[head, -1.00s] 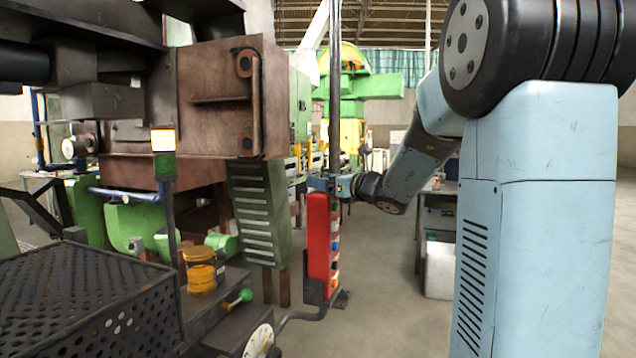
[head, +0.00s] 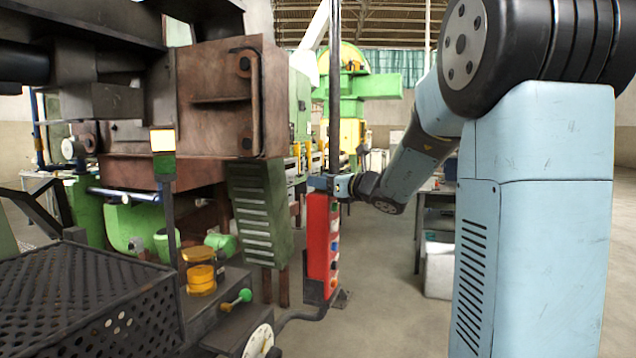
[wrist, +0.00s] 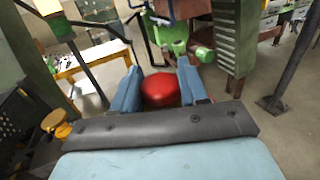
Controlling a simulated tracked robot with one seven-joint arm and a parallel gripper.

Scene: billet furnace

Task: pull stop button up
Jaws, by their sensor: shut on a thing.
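The stop button (wrist: 160,90) is a round red knob in the wrist view, between the two blue fingers of my gripper (wrist: 160,82). The fingers are closed on its sides. In the head view, my gripper (head: 320,183) is at the top of a tall narrow red control box (head: 317,235), reaching in from the right. The stop button cannot be made out there; the fingers and box hide it. Several small coloured buttons run down the box's right-hand face.
A dark pole (head: 335,90) rises just behind the box. The rusty furnace body (head: 215,100) and a ribbed green panel (head: 258,215) stand close on the left. A perforated black crate (head: 80,300) is at lower left.

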